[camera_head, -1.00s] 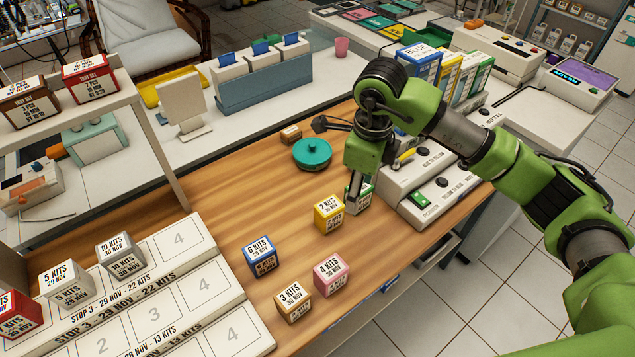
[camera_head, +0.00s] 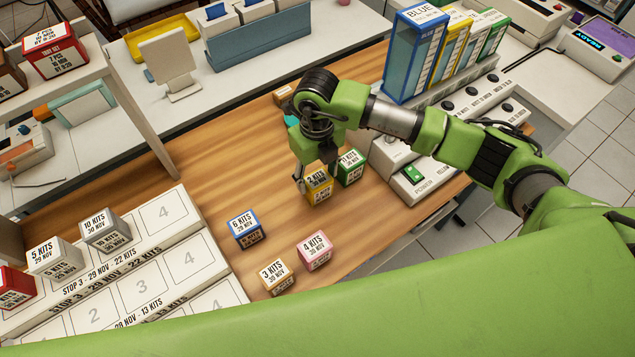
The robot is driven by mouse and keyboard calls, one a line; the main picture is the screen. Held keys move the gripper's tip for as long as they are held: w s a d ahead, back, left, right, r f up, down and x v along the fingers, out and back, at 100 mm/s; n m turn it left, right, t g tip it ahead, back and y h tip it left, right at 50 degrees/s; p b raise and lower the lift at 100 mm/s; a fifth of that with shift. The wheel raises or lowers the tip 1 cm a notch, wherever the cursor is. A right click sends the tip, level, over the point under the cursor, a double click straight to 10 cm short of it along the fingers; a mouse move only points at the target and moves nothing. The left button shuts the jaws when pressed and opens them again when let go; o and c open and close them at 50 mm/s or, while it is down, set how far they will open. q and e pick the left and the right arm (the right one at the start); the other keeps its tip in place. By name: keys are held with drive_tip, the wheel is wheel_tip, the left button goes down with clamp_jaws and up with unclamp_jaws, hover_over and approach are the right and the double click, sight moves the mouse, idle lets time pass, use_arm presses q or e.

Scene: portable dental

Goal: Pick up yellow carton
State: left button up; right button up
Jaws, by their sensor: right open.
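The yellow carton (camera_head: 319,190), marked 2 KITS, stands on the wooden table just left of the green carton (camera_head: 351,167). My right gripper (camera_head: 315,184) is open and points down over the yellow carton, with one finger at its left side. The other finger is partly hidden, and I cannot tell whether either touches the carton. The gripper covers part of the carton's top. My left gripper is not in view.
Blue (camera_head: 244,232), pink (camera_head: 315,250) and tan (camera_head: 276,277) cartons stand nearer the front left. A white control box (camera_head: 410,185) stands to the right. White numbered racks (camera_head: 165,250) are at the left. Bare wood lies left of the gripper. A green part of my body fills the bottom.

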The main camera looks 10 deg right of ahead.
drive_tip(key=shift+s+f+p, duration=0.15)
drive_tip(key=shift+f+p, duration=0.35)
drive_tip(key=shift+f, duration=0.1)
wheel_tip(320, 180, down, 4)
drive_tip(key=shift+r+p, duration=0.2)
drive_tip(key=shift+p, duration=0.5)
drive_tip(key=shift+f, duration=0.35)
drive_tip(key=c, duration=0.9)
